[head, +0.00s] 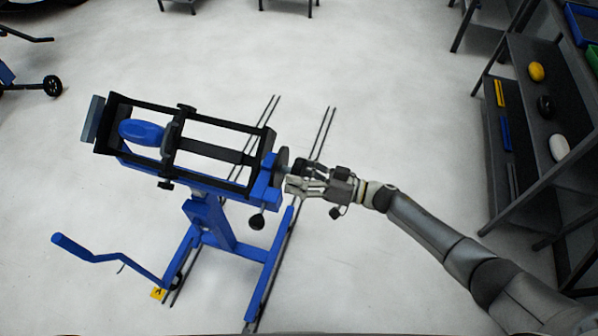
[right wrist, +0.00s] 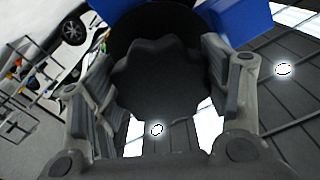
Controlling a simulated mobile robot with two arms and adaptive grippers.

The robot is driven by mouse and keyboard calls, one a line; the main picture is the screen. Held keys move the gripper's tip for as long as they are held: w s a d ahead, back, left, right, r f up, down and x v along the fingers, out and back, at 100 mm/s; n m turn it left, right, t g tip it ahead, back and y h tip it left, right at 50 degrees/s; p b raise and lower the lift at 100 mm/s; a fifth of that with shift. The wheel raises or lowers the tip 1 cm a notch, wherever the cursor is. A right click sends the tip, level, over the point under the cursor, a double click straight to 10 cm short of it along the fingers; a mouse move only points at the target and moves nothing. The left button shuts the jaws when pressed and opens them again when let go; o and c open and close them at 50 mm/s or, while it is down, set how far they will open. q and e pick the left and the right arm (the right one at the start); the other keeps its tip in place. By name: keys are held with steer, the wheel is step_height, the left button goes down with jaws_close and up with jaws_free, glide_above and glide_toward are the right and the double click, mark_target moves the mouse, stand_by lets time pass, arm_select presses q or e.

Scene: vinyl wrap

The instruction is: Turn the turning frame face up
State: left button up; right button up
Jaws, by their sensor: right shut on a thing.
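The turning frame (head: 215,151) is a long black rectangular frame on a blue stand (head: 213,222), left of centre in the head view. A blue oval piece (head: 141,132) sits within its left end. At the frame's right end, my right gripper (head: 298,180) is shut on a dark lobed knob (right wrist: 160,85). The knob fills the space between the fingers in the right wrist view, with blue parts of the stand just beyond it. My right arm reaches in from the lower right. My left gripper is not in view.
A dark shelf (head: 526,128) with coloured items stands at the right. A blue crank-shaped bar (head: 98,257) sticks out low on the left. Dark rails (head: 318,137) run along the pale floor. The floor between the stand and the shelf is mostly clear.

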steer(key=shift+s+m+p, duration=0.1)
steer(key=shift+m+p, duration=0.55)
steer(key=shift+m, duration=2.15)
steer(key=shift+s+m+p, duration=0.1)
steer(key=shift+m+p, duration=0.3)
steer(key=shift+m, duration=0.2)
steer(key=o, duration=1.4)
steer(key=shift+o, duration=0.2)
steer(key=shift+d+r, duration=0.1)
steer(key=v, duration=1.2)
